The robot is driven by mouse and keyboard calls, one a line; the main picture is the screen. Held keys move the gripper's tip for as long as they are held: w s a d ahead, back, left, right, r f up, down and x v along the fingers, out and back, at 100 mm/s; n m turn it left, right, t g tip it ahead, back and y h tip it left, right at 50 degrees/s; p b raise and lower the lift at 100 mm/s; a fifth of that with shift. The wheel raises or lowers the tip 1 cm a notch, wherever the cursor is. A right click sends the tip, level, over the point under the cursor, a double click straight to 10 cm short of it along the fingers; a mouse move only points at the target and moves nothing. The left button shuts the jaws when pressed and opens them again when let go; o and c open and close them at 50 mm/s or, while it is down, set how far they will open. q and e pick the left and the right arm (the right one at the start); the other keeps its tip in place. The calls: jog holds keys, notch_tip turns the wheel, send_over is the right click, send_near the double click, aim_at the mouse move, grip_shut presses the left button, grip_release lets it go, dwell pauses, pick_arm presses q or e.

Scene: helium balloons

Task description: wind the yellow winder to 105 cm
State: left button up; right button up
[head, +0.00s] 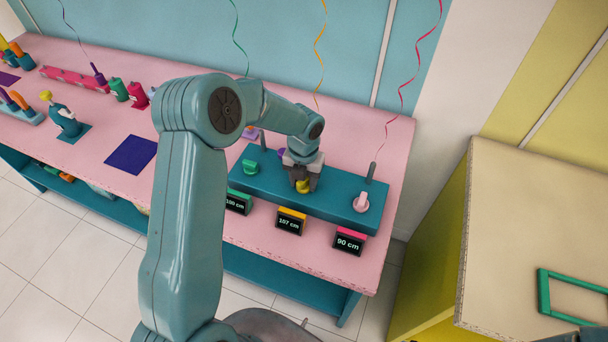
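The yellow winder (303,187) is the middle knob on a long teal block (336,205) at the right of the pink table. Its display (290,221) reads 107 cm. My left gripper (302,182) points down onto this knob, with its fingers closed about it; they hide part of the knob. A yellow ribbon (320,50) rises behind my gripper; its lower end is hidden. My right gripper is not in view.
On the same block are a green winder (249,167), reading 100 cm, and a pink winder (360,202), reading 90 cm. The pink table (205,210) holds several bottles and tools at left. A beige-topped cabinet (530,215) stands at right.

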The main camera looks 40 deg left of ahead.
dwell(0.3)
pick_arm(q)
notch_tip(320, 180, up, 7)
jog(key=shift+f, duration=0.1)
dwell(0.4)
notch_tip(320, 180, down, 7)
jog(key=b, duration=0.4)
jog(key=shift+s+b, duration=0.15)
jog(key=shift+b, duration=0.25)
